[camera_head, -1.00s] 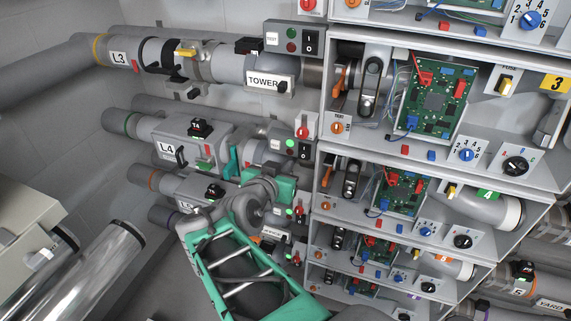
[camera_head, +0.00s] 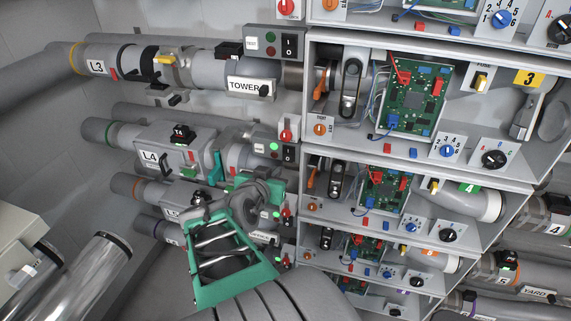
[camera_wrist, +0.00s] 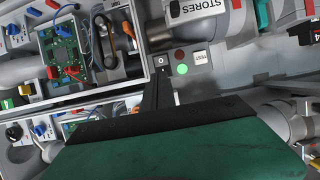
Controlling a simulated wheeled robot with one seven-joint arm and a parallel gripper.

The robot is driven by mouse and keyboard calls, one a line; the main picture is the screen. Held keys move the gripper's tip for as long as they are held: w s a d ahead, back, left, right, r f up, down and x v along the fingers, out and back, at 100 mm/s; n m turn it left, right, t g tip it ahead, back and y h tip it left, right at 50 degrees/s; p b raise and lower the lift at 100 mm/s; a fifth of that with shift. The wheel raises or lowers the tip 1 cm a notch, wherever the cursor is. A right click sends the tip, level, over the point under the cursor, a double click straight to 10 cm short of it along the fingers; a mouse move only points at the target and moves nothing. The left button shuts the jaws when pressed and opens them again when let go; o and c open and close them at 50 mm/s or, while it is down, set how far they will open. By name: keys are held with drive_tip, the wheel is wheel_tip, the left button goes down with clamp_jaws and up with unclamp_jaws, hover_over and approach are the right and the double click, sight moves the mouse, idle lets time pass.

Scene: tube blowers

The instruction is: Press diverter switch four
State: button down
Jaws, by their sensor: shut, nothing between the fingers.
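In the head view, the row with the L4 pipe (camera_head: 160,157) has a small panel with a lit green light and a black rocker switch (camera_head: 289,153). My arm hides the area just below that panel. In the wrist view, a similar panel has a rocker switch marked 0 (camera_wrist: 161,60), a red light, a lit green light (camera_wrist: 181,70) and a TEST button. A STORES label (camera_wrist: 187,8) is above it. My gripper (camera_wrist: 159,73) is shut and empty, its dark tip overlapping the switch's lower edge; I cannot tell whether they touch.
Stacked grey bays with circuit boards (camera_head: 417,95) and knobs stand to the right of my arm. Pipes, including the one by the TOWER label (camera_head: 250,87), run along the wall.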

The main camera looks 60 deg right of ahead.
sight(288, 159)
drive_tip(key=b+x, duration=0.1)
drive_tip(key=x, duration=0.9)
drive_tip(key=shift+d+f+b, duration=0.15)
drive_tip(key=shift+d+b, duration=0.05)
drive_tip(key=shift+b, duration=0.1)
